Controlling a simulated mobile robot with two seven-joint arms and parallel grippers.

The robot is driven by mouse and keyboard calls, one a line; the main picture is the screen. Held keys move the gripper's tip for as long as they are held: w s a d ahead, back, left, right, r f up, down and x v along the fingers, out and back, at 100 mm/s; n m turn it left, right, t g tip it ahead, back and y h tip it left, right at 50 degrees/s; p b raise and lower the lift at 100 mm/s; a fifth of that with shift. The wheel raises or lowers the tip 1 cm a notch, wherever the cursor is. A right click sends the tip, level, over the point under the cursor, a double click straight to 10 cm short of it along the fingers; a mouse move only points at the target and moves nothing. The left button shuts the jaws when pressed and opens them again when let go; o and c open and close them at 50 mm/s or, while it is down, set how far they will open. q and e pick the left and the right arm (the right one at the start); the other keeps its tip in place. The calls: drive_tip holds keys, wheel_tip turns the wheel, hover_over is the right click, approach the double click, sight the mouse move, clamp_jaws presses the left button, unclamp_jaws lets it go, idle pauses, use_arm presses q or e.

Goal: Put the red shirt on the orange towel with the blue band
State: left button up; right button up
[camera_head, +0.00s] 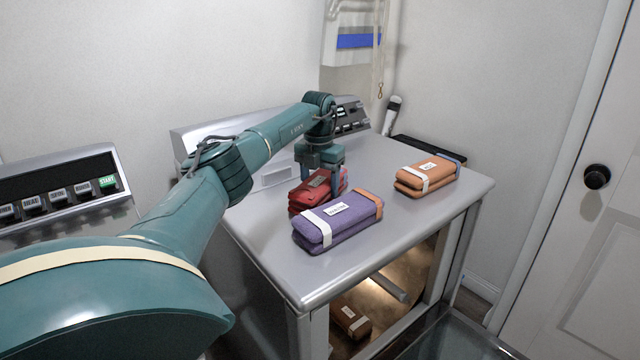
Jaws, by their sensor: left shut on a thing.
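The shirt and the towel are apart. My right gripper is not in view.
A folded purple bundle (335,232) with white and orange bands lies just in front of the red shirt. The grey top (395,215) has free room around the orange towel. A brown bundle (350,322) lies in the opening below. A white door stands at right.

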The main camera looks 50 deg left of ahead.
use_arm(q)
drive_tip(key=shift+f, duration=0.1)
drive_tip(key=o, duration=1.1)
drive_tip(key=shift+c, duration=0.2)
